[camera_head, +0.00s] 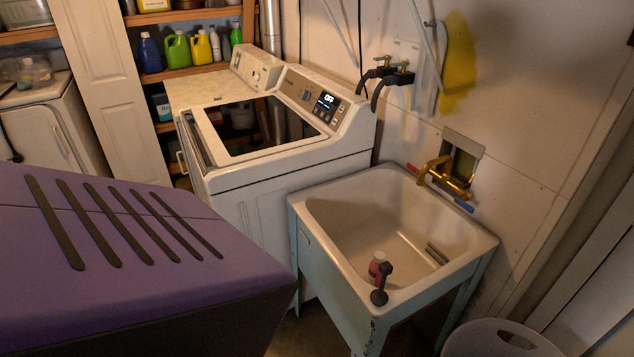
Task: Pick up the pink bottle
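The pink bottle (375,269) is small and stands near the front of the utility sink (327,207). Its lower part is hidden behind the sink's front rim and a black object (379,297) with a round base and a knobbed stem. That black object is at the front rim, just in front of the bottle and overlapping its right side in the view. I cannot tell whether the two touch. Neither of my grippers shows in the head view, and nothing is holding the bottle.
A brass faucet (446,180) is on the wall behind the sink. A white washing machine (290,150) stands close on the sink's left. A pale basket (495,340) is on the floor at the front right. Shelves with several bottles are at the back left.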

